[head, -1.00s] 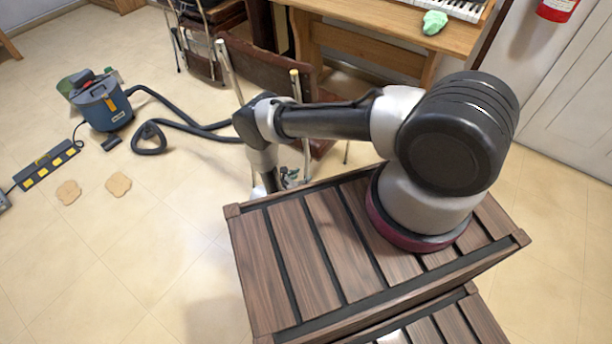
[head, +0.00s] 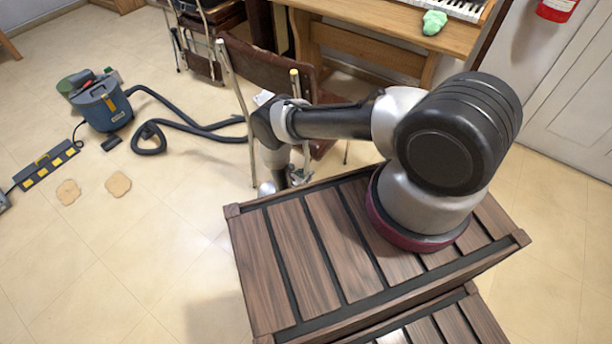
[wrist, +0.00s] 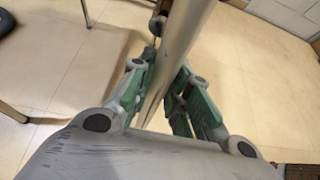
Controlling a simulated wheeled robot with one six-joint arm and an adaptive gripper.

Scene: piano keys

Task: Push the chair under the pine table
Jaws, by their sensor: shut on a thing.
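The chair (head: 262,68) has a dark brown back panel between two cream metal posts and stands in front of the pine table (head: 388,31). My arm hides much of its lower part in the head view. In the wrist view, the green-sided fingers of my gripper (wrist: 166,85) are closed around a cream metal tube of the chair (wrist: 186,28), which runs between them. In the head view my gripper (head: 298,178) is mostly hidden behind my arm, low beside the chair. The seat is mostly hidden.
A second chair (head: 196,38) stands left of the table. A blue vacuum cleaner (head: 103,104) with a black hose (head: 180,125), a power strip (head: 47,164) and two tan patches lie on the floor at left. A keyboard (head: 455,6) and green crumpled thing (head: 434,22) are on the table.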

